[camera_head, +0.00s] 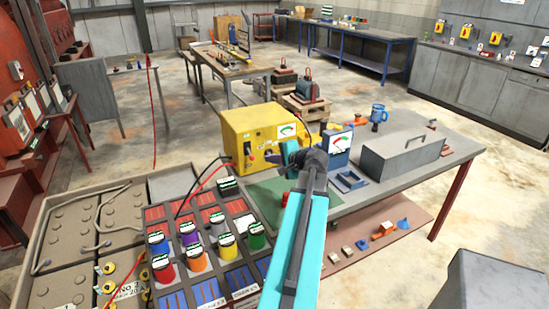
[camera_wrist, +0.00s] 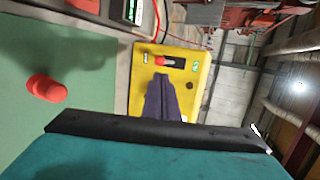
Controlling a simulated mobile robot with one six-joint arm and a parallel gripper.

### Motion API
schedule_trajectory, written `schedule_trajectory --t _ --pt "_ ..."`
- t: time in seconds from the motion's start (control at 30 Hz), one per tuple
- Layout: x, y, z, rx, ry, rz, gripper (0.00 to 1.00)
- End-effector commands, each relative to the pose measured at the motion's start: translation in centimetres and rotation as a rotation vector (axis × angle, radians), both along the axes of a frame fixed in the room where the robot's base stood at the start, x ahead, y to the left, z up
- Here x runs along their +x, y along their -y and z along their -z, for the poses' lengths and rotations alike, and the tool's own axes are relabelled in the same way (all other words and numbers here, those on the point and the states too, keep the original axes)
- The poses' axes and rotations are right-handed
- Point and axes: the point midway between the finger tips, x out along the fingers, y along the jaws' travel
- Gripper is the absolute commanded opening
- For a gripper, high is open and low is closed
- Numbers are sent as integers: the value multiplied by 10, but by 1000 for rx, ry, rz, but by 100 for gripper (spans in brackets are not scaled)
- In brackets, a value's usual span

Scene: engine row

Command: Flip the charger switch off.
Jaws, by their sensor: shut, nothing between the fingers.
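The yellow charger (camera_head: 243,140) stands at the back left of the workbench with a gauge on its front. In the wrist view, which is turned sideways, the charger's yellow face (camera_wrist: 202,88) fills the middle. Its switch (camera_wrist: 161,62) has a red tip in a dark slot, and the tip sits toward the slot's left end. Small labels flank the slot, too small to read surely. My gripper (camera_wrist: 162,78) is shut and empty, its tips pointing at the face just below the switch in that view. Contact cannot be told. In the head view my gripper (camera_head: 290,150) is before the charger, hiding part of its front.
A red knob-like piece (camera_wrist: 47,88) stands on the green mat (camera_wrist: 45,55). A blue meter (camera_head: 337,147) and a grey toolbox (camera_head: 403,153) stand right of my arm. Colored cans (camera_head: 162,270) sit in a rack at front left. Red and black cables run left from the charger.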

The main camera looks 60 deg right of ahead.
Motion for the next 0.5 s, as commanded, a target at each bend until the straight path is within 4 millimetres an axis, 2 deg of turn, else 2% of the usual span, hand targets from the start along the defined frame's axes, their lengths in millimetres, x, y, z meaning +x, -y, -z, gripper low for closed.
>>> schedule_trajectory --t 0.5 --pt "61 28 29 2 0 -1 0"
